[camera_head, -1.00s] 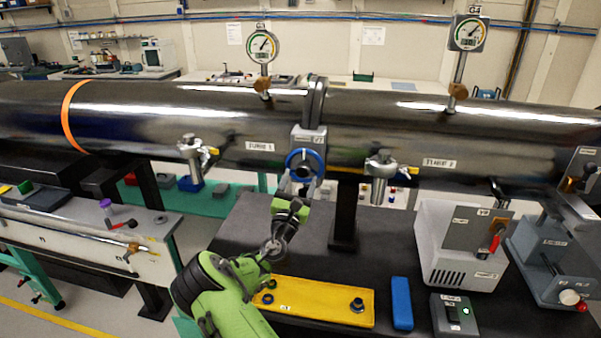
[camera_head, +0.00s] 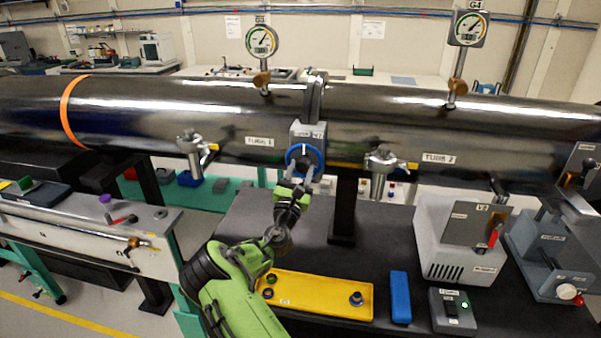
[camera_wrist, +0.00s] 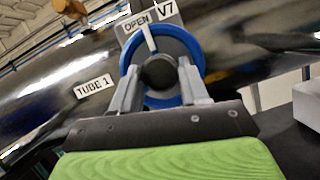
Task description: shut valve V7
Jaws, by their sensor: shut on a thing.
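Valve V7 has a blue round handwheel (camera_head: 304,158) with a dark hub, mounted on a grey block (camera_head: 308,133) under the flange between the two tubes. In the wrist view the blue wheel (camera_wrist: 199,52) sits below a label reading OPEN and V7, and a white pointer mark on it points up toward OPEN. My gripper (camera_head: 300,182) is at the wheel from below and in front. In the wrist view its two fingers (camera_wrist: 160,88) lie on either side of the wheel's dark hub, shut on it. The fingers cover the lower left and right of the wheel.
Tube 1 (camera_head: 200,105) and Tube 2 (camera_head: 430,130) run across behind. A yellow tray (camera_head: 315,298), blue block (camera_head: 401,298) and grey pump box (camera_head: 450,250) stand on the dark bench below.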

